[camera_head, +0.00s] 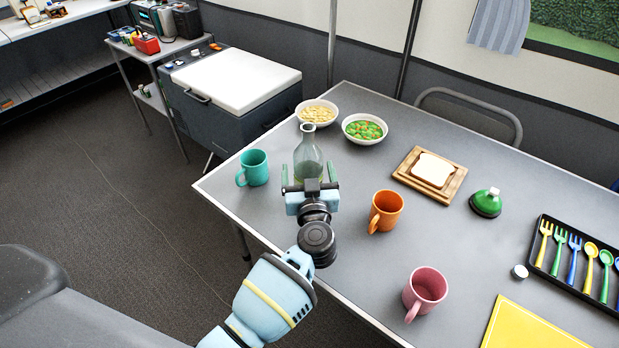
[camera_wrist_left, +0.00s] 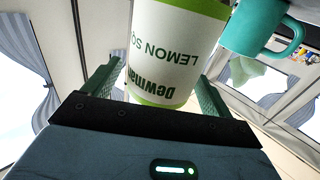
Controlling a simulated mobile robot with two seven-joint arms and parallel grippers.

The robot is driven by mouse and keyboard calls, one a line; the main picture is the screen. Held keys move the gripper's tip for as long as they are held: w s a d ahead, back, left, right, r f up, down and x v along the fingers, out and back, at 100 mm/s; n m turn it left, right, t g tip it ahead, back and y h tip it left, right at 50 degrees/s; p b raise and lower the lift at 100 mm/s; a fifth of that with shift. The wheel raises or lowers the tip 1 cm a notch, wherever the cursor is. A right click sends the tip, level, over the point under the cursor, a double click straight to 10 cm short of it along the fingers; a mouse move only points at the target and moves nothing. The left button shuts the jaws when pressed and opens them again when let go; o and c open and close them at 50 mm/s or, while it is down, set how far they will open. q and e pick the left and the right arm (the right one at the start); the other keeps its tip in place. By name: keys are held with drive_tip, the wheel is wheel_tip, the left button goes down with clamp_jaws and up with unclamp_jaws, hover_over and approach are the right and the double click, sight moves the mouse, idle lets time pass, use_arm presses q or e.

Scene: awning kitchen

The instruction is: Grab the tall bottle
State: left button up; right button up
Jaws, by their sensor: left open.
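The tall bottle (camera_head: 308,152) is clear glass with a narrow neck and stands upright near the table's left edge. In the left wrist view its white and green label (camera_wrist_left: 165,50) fills the middle, with lettering upside down. My left gripper (camera_head: 308,170) is open and level with the bottle's lower part. In the left wrist view its green fingers (camera_wrist_left: 158,72) lie on either side of the bottle, with visible gaps. The bottle's base is hidden behind the gripper in the head view. My right gripper is not in view.
A teal mug (camera_head: 254,168) stands close left of the bottle. An orange mug (camera_head: 386,210) is to the right and a pink mug (camera_head: 428,286) nearer. Two bowls (camera_head: 364,130) (camera_head: 317,113) stand behind. A bread board (camera_head: 408,181) and cutlery tray (camera_head: 539,271) are farther right.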

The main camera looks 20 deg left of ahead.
sight(309, 142)
use_arm(q)
drive_tip(key=shift+w, duration=0.1)
drive_tip(key=shift+c, duration=1.5)
drive_tip(key=c, duration=0.7)
drive_tip(key=shift+r, duration=0.1)
drive_tip(key=shift+c, duration=1.1)
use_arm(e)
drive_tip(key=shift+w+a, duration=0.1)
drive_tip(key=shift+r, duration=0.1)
use_arm(q)
drive_tip(key=shift+r+p, duration=1.4)
drive_tip(key=shift+r, duration=1.7)
drive_tip(key=shift+r+p, duration=0.8)
drive_tip(key=shift+r, duration=1)
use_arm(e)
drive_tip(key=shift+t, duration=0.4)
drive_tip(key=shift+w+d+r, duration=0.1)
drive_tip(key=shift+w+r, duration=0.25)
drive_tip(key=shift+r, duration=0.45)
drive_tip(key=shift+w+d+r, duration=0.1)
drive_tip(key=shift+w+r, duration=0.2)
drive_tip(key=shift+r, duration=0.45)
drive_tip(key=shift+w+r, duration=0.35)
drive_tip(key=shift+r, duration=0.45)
use_arm(q)
drive_tip(key=shift+r, duration=0.1)
